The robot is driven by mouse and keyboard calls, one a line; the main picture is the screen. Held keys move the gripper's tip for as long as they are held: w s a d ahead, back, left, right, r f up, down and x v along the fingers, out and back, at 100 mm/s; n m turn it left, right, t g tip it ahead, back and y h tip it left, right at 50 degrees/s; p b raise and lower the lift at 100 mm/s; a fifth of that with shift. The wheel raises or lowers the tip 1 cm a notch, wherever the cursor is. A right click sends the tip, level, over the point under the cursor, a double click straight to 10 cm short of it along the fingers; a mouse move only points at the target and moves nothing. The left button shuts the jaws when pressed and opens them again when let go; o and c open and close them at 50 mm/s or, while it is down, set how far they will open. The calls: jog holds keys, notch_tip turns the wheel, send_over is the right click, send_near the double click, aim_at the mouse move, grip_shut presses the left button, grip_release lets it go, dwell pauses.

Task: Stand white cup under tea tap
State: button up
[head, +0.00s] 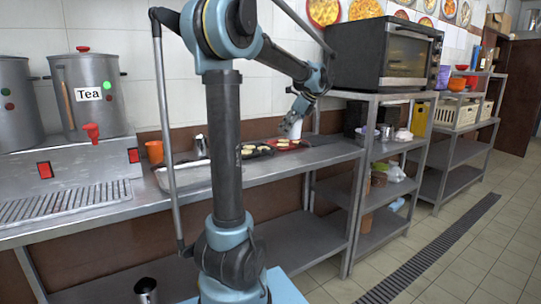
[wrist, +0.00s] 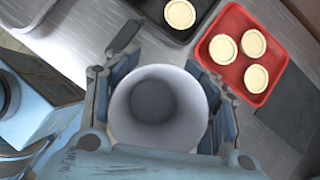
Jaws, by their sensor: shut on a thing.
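The white cup (wrist: 128,125) is between the fingers of my gripper (wrist: 165,85) in the wrist view, its round open mouth facing the camera. My gripper is shut on it. In the head view my gripper (head: 295,118) is over the right part of the steel counter, with the white cup (head: 295,130) showing small at its end. Whether the cup touches the counter is unclear. The tea urn (head: 88,92), labelled Tea, stands at the left, far from my gripper. Its red tap (head: 91,131) juts out above the drip grille (head: 65,203).
A red tray (wrist: 233,22) and a black tray (wrist: 157,31) with round pale pastries lie beside the gripper. An orange cup (head: 154,152), a metal pitcher (head: 201,146) and a steel tray (head: 183,178) stand between urn and gripper. An oven (head: 385,55) is at right.

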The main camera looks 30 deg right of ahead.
jog(key=w+d, duration=0.1)
jog(key=d, duration=0.2)
send_near(287, 157)
jog(key=shift+x, duration=2.15)
jog(key=shift+s+f, duration=0.1)
jog(key=shift+f, duration=0.05)
jog(key=o, duration=1.1)
